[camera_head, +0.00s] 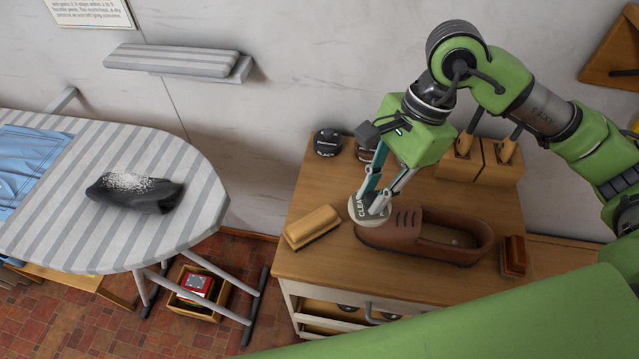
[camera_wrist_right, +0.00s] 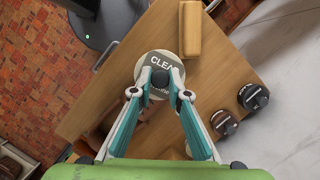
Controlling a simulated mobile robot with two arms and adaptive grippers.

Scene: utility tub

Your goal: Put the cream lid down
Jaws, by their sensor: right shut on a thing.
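The cream lid (camera_head: 356,209) is a round disc with a pale rim and a grey face lettered "CLEA"; the rest of the word is covered. My right gripper (camera_head: 377,203) is shut on it, above the wooden top at the toe of the brown shoe (camera_head: 455,236). In the wrist view the lid (camera_wrist_right: 163,62) sits at the fingertips of my right gripper (camera_wrist_right: 160,82), its face turned towards the camera. I cannot tell whether the lid touches anything below. My left gripper is not in view.
On the wooden cabinet top (camera_head: 310,262) are a tan brush (camera_head: 312,227), a black jar (camera_head: 327,142), a second jar (camera_head: 367,152) partly behind my gripper, and a dark red brush (camera_head: 514,256). A striped ironing board (camera_head: 150,235) stands left.

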